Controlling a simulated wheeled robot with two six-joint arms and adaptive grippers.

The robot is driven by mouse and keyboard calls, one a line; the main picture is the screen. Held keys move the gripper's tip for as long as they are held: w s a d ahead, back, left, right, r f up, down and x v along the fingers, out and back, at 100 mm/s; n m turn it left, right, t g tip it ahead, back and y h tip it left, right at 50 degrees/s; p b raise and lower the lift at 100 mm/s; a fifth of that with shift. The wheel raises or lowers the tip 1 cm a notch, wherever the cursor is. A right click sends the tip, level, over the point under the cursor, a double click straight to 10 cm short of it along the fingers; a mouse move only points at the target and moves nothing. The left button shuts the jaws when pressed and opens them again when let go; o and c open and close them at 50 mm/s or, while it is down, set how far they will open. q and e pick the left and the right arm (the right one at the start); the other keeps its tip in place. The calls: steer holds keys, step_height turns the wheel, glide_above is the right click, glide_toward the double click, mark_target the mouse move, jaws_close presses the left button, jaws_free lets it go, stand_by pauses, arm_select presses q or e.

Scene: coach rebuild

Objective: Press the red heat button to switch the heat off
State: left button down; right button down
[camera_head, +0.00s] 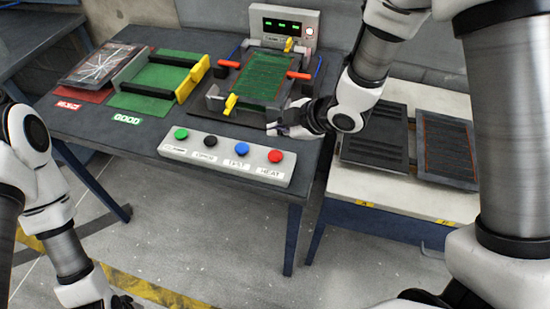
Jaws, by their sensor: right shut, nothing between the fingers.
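The red heat button (275,156) is at the right end of a white button panel (227,163) near the table's front edge. Green (181,134), black (210,141) and blue (242,148) buttons sit to its left on the same panel. My right gripper (272,129) is shut and empty, a little behind and above the red button, apart from it in the picture. My left arm comes in at the left edge; its gripper (122,303) is at the bottom edge, mostly cut off.
A fixture (258,76) holding a green board stands behind the panel, with a grey display box (284,27). A green tray (158,78) and a red mat (85,94) lie to the left. A white bench (400,186) with dark panels stands to the right.

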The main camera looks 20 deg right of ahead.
mark_target(277, 156)
step_height(277, 156, down, 6)
steer(key=b, duration=0.4)
steer(key=shift+r, duration=0.2)
steer(key=shift+f, duration=0.3)
stand_by(0.6)
steer(key=shift+f+b, duration=0.4)
steer(key=shift+b, duration=0.05)
steer(key=shift+f+b, duration=0.4)
steer(key=shift+f, duration=0.05)
stand_by(0.5)
steer(key=shift+r, duration=0.15)
steer(key=shift+r+p, duration=0.8)
steer(key=shift+p, duration=0.05)
